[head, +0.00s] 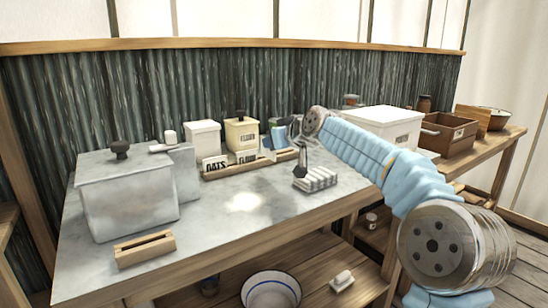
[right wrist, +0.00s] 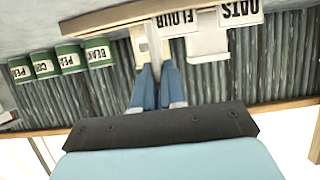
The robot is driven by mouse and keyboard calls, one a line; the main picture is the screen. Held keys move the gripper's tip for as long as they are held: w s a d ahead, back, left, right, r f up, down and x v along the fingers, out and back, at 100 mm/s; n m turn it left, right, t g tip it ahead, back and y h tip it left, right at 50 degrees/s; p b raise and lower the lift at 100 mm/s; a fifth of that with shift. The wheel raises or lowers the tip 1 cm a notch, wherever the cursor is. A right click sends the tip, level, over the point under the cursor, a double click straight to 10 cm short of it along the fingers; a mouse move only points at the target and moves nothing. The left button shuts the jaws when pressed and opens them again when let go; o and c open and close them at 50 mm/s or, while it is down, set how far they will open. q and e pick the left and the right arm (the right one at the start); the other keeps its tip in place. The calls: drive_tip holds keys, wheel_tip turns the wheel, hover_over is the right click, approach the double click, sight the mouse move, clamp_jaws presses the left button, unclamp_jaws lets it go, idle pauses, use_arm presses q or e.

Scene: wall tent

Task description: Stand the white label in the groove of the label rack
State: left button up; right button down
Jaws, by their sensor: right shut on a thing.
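The label rack (head: 250,168) is a long wooden strip on the table. The OATS label (head: 215,163) and FLOUR label (head: 247,158) stand in it. My right gripper (head: 277,138) is at the rack, right of FLOUR. Its blue fingers, also in the right wrist view (right wrist: 159,72), are shut on the white label (head: 268,155), which looks roughly upright and shows narrow in the wrist view (right wrist: 168,48). The label's lower edge is at the rack; I cannot tell whether it is in the groove. My left gripper is out of view.
A grooved wooden block (head: 145,249) stands at the table's front left, beside a grey metal box (head: 125,200). White (head: 202,138) and cream (head: 241,134) canisters stand behind the rack. The table's front middle is clear.

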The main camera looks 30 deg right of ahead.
sight(275, 175)
drive_tip(key=shift+w+d+f, duration=0.35)
drive_tip(key=shift+w+f, duration=0.05)
drive_tip(key=shift+f, duration=0.2)
drive_tip(key=f, duration=0.2)
drive_tip(key=shift+w+d+f, duration=0.15)
drive_tip(key=shift+d+f, duration=0.1)
drive_tip(key=shift+f, duration=0.55)
drive_tip(key=shift+f+b, duration=0.1)
drive_tip(key=shift+b, duration=0.2)
drive_tip(key=c, duration=1.2)
unclamp_jaws()
